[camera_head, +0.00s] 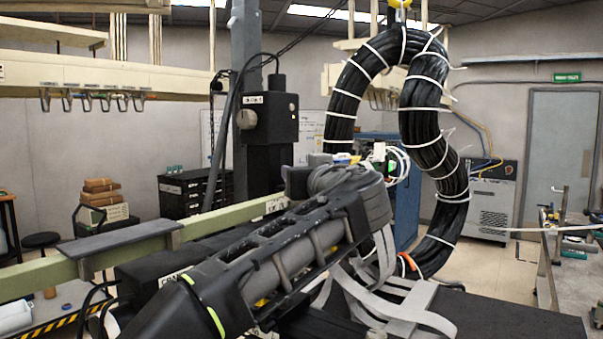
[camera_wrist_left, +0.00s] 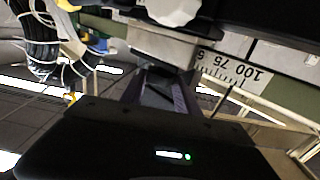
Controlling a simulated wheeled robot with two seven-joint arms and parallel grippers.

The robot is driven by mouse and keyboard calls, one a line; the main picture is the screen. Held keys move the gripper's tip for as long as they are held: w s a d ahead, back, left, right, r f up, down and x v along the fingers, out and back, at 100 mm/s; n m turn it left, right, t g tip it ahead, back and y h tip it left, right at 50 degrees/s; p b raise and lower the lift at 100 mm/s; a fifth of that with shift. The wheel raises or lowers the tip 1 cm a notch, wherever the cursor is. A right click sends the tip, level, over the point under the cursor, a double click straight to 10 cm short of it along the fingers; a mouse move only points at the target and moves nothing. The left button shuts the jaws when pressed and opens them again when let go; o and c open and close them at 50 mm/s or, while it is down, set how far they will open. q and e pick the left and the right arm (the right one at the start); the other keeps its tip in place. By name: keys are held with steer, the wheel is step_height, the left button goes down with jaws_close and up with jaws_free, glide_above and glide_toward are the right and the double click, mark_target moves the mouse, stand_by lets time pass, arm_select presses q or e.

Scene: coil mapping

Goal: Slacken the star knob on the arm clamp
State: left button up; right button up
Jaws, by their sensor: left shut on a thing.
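In the left wrist view, a pale, lobed star knob (camera_wrist_left: 172,10) shows at the top edge, partly cut off. A silver metal block (camera_wrist_left: 163,45) lies between it and my left gripper (camera_wrist_left: 162,75). The arm clamp (camera_wrist_left: 215,28) is a dark body beside the knob, on a green beam with a white printed scale (camera_wrist_left: 232,70). In the head view, my left arm hides the fingers and knob, and the green beam (camera_head: 130,242) runs behind it. My right gripper is not in view.
A thick black cable coil with white ties (camera_head: 428,110) hangs right of the beam. Pale straps (camera_head: 385,300) lie below it. A dark column (camera_head: 246,60) stands behind the beam, and a workbench (camera_head: 580,265) stands at the far right.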

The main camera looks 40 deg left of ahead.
arm_select(q)
jaws_close()
steer(key=shift+w+d+n+g+y, duration=0.15)
steer(key=shift+n+g+y, duration=0.15)
steer(key=shift+n+g, duration=0.15)
steer(key=shift+w+d+n+g+y+b, duration=0.15)
steer(key=shift+n+g+y+b, duration=0.25)
steer(key=shift+n+g+y, duration=0.55)
steer(key=shift+w+r+n+g, duration=0.1)
steer(key=shift+n+g, duration=0.3)
steer(key=shift+g, duration=0.7)
steer(key=shift+w+d+r+n+g+y+p, duration=0.15)
steer(key=shift+n+g+y+p, duration=0.3)
steer(key=shift+n+g+p, duration=0.85)
steer(key=shift+g+p, duration=0.1)
steer(key=shift+g, duration=0.6)
steer(key=shift+f, duration=0.2)
